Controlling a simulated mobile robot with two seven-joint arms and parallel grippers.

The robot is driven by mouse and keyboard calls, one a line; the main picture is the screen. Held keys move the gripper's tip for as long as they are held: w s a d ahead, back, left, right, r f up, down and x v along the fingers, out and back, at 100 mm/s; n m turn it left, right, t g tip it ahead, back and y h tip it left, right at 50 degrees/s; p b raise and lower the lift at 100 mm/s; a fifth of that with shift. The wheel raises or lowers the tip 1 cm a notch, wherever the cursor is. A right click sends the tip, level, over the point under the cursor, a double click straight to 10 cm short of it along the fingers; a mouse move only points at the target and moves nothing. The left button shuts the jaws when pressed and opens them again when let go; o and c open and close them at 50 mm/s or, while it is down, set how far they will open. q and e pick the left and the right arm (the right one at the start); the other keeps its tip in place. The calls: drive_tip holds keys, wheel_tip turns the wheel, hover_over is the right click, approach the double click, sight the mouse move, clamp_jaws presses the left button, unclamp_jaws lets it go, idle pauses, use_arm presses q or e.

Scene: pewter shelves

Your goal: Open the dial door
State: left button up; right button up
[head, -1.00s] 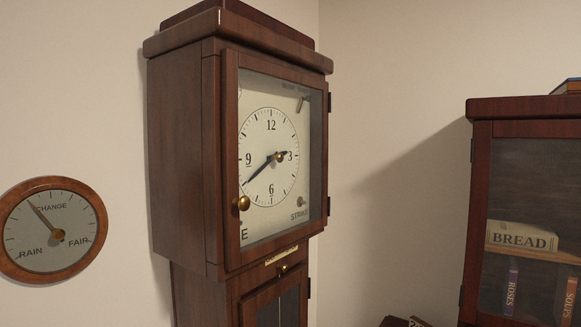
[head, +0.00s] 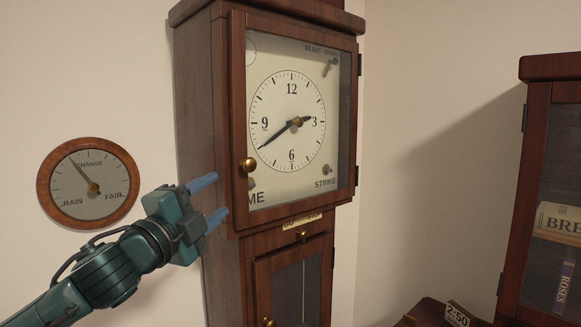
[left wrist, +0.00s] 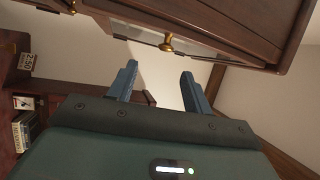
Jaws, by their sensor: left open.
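The dial door (head: 237,105) is the glazed wooden frame over the clock face, with a round brass knob (head: 249,164) at its lower left and hinges on its right edge. It looks shut. My left gripper (head: 209,200) is open and empty, left of and a little below that knob, apart from it. In the left wrist view its two blue fingers (left wrist: 158,84) point toward the wooden clock case (left wrist: 225,25). A brass knob (left wrist: 168,43) shows beyond the fingers; I cannot tell which knob it is. My right gripper is not in view.
A lower case door (head: 262,285) with its own brass knob (head: 267,322) sits below. A round barometer (head: 88,184) hangs on the wall at left.

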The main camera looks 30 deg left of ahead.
sight(245, 167)
use_arm(q)
drive_tip(key=p+x, duration=0.2)
drive_tip(key=x, duration=0.2)
drive_tip(key=r+p+x, duration=0.1)
drive_tip(key=p+x, duration=0.1)
drive_tip(key=x, duration=0.2)
drive_tip(key=p+x, duration=0.2)
drive_tip(key=x, duration=0.2)
drive_tip(key=shift+s+r, duration=0.2)
drive_tip(key=shift+w+p, duration=0.35)
drive_tip(key=shift+w, duration=0.3)
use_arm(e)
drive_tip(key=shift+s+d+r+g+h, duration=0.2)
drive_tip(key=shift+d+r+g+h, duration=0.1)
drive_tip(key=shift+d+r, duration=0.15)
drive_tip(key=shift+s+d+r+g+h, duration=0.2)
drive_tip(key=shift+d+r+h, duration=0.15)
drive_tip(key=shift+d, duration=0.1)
use_arm(q)
drive_tip(key=shift+c, duration=0.2)
clamp_jaws()
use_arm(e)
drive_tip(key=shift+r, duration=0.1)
